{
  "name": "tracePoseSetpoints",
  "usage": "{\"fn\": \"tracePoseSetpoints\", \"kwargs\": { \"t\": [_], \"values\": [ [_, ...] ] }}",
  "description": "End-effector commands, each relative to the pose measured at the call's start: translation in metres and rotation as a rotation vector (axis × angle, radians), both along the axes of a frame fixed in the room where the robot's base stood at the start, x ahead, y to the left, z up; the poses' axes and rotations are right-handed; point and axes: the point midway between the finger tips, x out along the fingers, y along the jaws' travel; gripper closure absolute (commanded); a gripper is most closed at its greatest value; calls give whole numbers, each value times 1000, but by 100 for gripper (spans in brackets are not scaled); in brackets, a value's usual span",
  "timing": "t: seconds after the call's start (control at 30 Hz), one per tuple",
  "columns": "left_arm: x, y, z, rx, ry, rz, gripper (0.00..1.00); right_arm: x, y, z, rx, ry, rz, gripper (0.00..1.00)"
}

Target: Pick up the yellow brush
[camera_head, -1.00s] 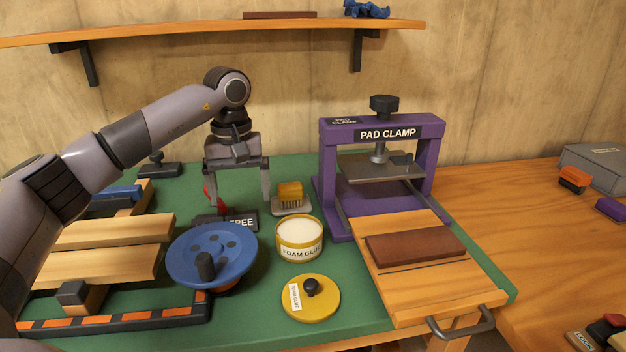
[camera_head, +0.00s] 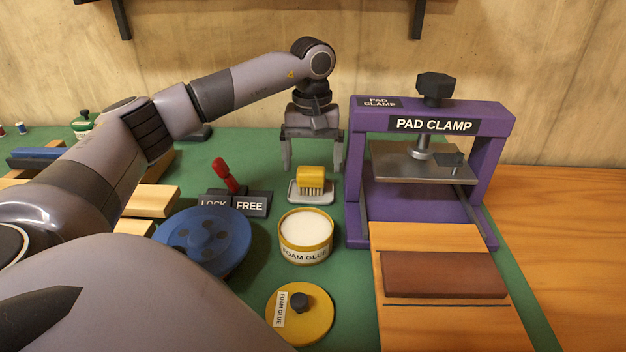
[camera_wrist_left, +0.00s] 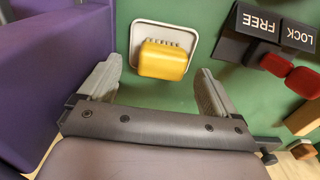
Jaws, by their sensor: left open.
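The yellow brush (camera_head: 311,178) rests on a small pale tray (camera_head: 297,195) on the green mat, its bristles pointing down. My left gripper (camera_head: 312,168) is open and empty, pointing down around or just behind and above the brush in the head view. In the left wrist view the brush (camera_wrist_left: 163,60) lies ahead of the two spread fingers, roughly centred between them and apart from both. The left gripper's fingers (camera_wrist_left: 158,85) touch nothing that I can see. My right gripper is not in view.
The purple pad clamp (camera_head: 484,165) stands close on the right of the brush. The glue tub (camera_head: 305,250) is in front, with its yellow lid (camera_head: 318,318) nearer. The LOCK/FREE block with red lever (camera_head: 226,176) and the blue wheel (camera_head: 203,242) are on the left.

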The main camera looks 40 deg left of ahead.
Motion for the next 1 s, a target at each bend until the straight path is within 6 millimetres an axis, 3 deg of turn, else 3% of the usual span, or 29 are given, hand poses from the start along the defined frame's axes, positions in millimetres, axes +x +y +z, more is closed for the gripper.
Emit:
{"fn": "tracePoseSetpoints", "kwargs": {
  "t": [0.2, 0.5, 0.67, 0.7, 1.0],
  "values": [
    [-3, 1, -31, 0, 3, 0, 8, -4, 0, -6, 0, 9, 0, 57],
    [-3, 2, -35, 1, 1, 0, 8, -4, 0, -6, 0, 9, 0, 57],
    [-3, 2, -35, 1, 1, 0, 61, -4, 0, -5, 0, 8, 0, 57],
    [-3, 2, -35, 1, 1, 0, 64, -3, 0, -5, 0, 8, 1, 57],
    [-3, 2, -31, 1, -1, 0, 65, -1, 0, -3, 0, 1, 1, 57]
  ]
}}
